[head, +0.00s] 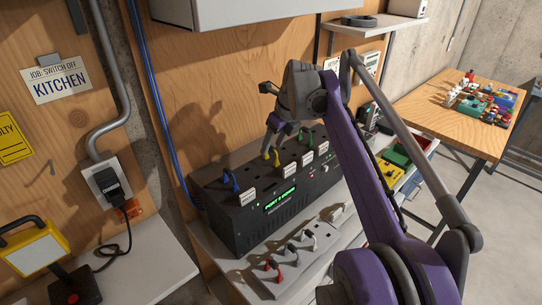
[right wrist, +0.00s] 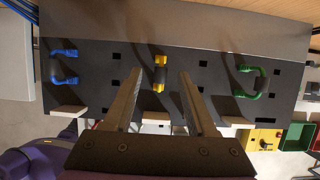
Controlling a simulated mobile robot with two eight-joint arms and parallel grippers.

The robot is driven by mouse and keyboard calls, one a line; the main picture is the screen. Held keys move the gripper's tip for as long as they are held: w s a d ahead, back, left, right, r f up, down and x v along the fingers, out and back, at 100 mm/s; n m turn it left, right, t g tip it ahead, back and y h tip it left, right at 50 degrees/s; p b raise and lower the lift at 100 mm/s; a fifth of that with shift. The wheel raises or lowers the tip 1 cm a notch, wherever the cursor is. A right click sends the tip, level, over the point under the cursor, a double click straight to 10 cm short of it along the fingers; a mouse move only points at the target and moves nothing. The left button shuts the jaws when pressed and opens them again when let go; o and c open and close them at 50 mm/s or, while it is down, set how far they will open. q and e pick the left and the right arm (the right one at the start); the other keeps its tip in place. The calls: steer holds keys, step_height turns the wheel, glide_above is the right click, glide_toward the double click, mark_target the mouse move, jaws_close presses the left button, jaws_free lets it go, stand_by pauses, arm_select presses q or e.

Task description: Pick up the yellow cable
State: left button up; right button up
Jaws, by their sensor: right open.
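The yellow cable (head: 276,155) is a short loop on top of the black box (head: 262,208), between a blue cable on the left and a green one on the right. In the right wrist view the yellow cable (right wrist: 160,62) stands upright near the fingertips, with a dark middle part. My right gripper (head: 272,138) reaches down over the box from the right. Its two fingers are apart, one on each side of the yellow cable, and I cannot tell whether they touch it. My left gripper is not in view.
The blue cable (right wrist: 65,66) and green cable (right wrist: 253,83) stand on either side of my fingers. White tags (head: 248,197) line the box's front edge. A power strip (head: 297,255) with small plugs lies in front. A wooden wall stands behind.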

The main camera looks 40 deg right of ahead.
steer(key=shift+x, duration=1.35)
jaws_close()
